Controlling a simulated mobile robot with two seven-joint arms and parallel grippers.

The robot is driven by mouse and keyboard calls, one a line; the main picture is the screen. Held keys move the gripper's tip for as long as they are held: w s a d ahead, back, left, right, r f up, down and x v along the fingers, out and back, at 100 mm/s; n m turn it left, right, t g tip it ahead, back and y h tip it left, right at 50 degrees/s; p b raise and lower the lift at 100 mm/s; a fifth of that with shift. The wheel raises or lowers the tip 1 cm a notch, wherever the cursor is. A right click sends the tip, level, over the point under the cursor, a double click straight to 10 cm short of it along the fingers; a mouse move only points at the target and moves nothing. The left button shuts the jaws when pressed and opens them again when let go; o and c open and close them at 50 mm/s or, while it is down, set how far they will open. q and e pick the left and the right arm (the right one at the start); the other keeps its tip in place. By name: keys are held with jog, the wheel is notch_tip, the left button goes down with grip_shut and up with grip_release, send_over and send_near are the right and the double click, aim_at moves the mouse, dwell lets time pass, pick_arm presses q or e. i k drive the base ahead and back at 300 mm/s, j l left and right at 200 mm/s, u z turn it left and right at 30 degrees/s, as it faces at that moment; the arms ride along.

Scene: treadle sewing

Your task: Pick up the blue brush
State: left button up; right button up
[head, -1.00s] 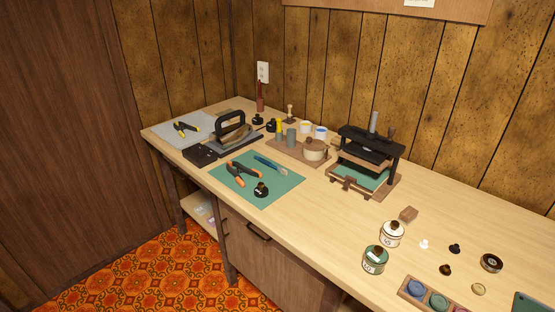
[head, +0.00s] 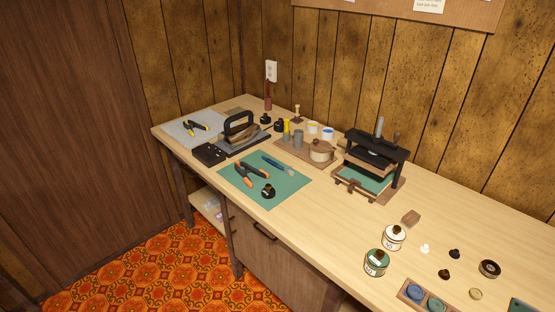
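A slim blue brush-like tool (head: 277,165) lies flat on the green cutting mat (head: 293,190) in the middle of the workbench. Orange-handled pliers (head: 251,174) lie just left of it, and a small dark bottle or stamp (head: 268,191) stands below it on the mat. Nothing covers the blue tool. Neither of my grippers shows in the head view.
A black press (head: 371,160) stands right of the mat, and a wooden tray (head: 291,151) with small pots lies behind it. A black-handled tool (head: 240,131) stands to the left. White (head: 394,238) and green (head: 375,264) jars stand at the front right.

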aim_at(287, 171)
jog(key=i+j+z, duration=0.1)
jog(key=z, duration=0.75)
jog(key=i+j+z, duration=0.1)
jog(key=j+z, duration=0.95)
jog(key=j, duration=0.65)
jog(key=j+z, duration=0.1)
jog(key=j, duration=0.8)
jog(key=k, duration=0.1)
